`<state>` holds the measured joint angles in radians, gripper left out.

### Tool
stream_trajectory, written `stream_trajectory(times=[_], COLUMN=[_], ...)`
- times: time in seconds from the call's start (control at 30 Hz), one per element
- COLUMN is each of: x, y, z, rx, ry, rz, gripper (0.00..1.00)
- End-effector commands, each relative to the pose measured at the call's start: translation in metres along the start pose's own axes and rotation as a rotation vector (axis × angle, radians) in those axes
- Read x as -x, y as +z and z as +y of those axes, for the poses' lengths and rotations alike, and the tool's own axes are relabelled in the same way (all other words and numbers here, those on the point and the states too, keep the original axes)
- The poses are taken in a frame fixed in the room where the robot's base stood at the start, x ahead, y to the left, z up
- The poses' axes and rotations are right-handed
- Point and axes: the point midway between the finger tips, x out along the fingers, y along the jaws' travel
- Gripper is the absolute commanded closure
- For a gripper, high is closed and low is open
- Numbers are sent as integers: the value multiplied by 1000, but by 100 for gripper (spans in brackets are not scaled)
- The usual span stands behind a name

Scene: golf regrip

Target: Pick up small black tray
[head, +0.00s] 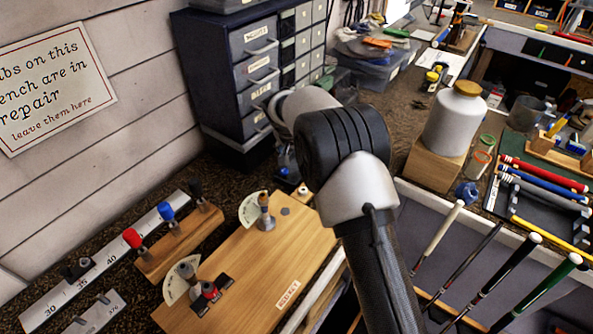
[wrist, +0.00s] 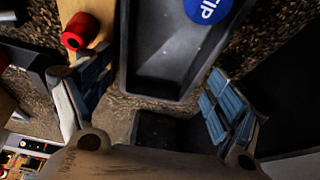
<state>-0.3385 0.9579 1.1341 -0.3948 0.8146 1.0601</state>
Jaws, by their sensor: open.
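In the wrist view, a dark grey-black tray (wrist: 150,88) with sloping walls lies at the top centre, with a round blue label reading "TIP" (wrist: 207,8) at its upper right. A second dark, box-like shape (wrist: 170,128) shows just below it, partly hidden by my gripper's body; I cannot tell whether it is a separate tray. My gripper (wrist: 158,80) is open, its blue-padded fingers apart to the left and right of the tray's near end, with nothing held. In the head view my arm hides the gripper, and I cannot make out the tray.
A red-capped item (wrist: 80,30) on wood stands close to the left finger in the wrist view. In the head view, a drawer cabinet (head: 255,75), a wooden board (head: 250,270), a white jar (head: 455,120) and several golf clubs (head: 505,265) surround my arm.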

Motion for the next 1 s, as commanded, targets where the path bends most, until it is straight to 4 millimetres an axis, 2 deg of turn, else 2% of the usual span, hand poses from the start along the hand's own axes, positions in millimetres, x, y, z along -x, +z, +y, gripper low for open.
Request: stream_trajectory(times=[0.53,1.0], x=[-3,-4], y=[1,2], z=[0,-1], rx=[0,0], ry=[0,-2], rz=[0,0], gripper=[14,45])
